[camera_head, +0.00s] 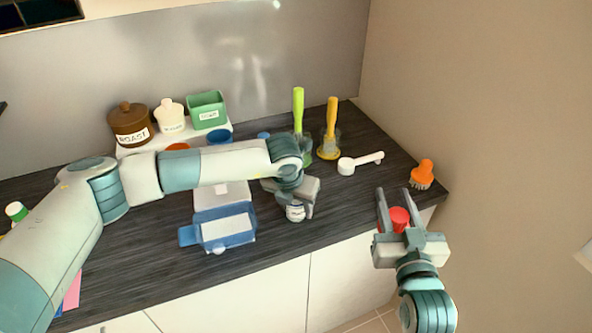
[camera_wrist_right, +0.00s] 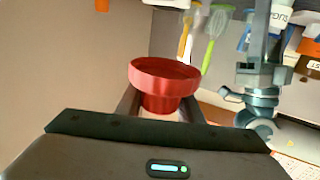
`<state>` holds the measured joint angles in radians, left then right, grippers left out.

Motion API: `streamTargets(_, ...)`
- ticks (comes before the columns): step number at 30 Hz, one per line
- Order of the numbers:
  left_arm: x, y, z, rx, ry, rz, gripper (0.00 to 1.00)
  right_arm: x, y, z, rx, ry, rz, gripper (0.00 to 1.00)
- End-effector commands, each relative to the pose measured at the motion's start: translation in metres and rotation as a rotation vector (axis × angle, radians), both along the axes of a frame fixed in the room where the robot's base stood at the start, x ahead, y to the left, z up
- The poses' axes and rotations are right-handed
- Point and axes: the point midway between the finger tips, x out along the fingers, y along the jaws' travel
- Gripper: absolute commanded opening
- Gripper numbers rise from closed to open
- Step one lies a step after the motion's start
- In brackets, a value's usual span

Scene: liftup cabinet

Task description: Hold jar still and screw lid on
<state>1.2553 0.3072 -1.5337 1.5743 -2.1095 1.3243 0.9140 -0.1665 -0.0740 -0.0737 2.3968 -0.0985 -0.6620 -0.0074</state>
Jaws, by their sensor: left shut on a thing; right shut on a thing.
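A small white jar (camera_head: 296,212) with a dark label stands near the front of the dark counter. My left gripper (camera_head: 295,203) is shut on it and hides part of it. In the right wrist view the jar (camera_wrist_right: 282,16) shows at the top right, with my left gripper (camera_wrist_right: 264,60) at it. My right gripper (camera_head: 397,212) is shut on a red lid (camera_head: 399,219), to the right of the jar and apart from it. The lid (camera_wrist_right: 165,80) sits between the fingers in the right wrist view, wide part up.
A blue and white box (camera_head: 225,230) stands left of the jar. Behind are a white scoop (camera_head: 360,163), green (camera_head: 298,110) and yellow (camera_head: 332,115) utensils. An orange brush (camera_head: 422,174) stands at the counter's right end, near the wall. Canisters stand at the back left.

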Motion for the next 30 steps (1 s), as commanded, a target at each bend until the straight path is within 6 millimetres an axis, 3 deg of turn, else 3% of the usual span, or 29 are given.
streamTargets(27,-0.0023,0.0010,-0.0020,0.004,0.006,-0.001,0.00,0.0000,0.0000,-0.0052,0.000,0.000,0.000,0.12)
streamTargets(28,-0.0022,0.0009,-0.0020,0.004,0.006,-0.001,0.44,0.0000,0.0000,-0.0052,0.000,0.000,0.000,0.12)
streamTargets(30,-0.0021,0.0009,-0.0019,0.004,0.006,-0.001,0.27,0.0000,0.0000,-0.0052,0.000,0.000,0.000,0.12)
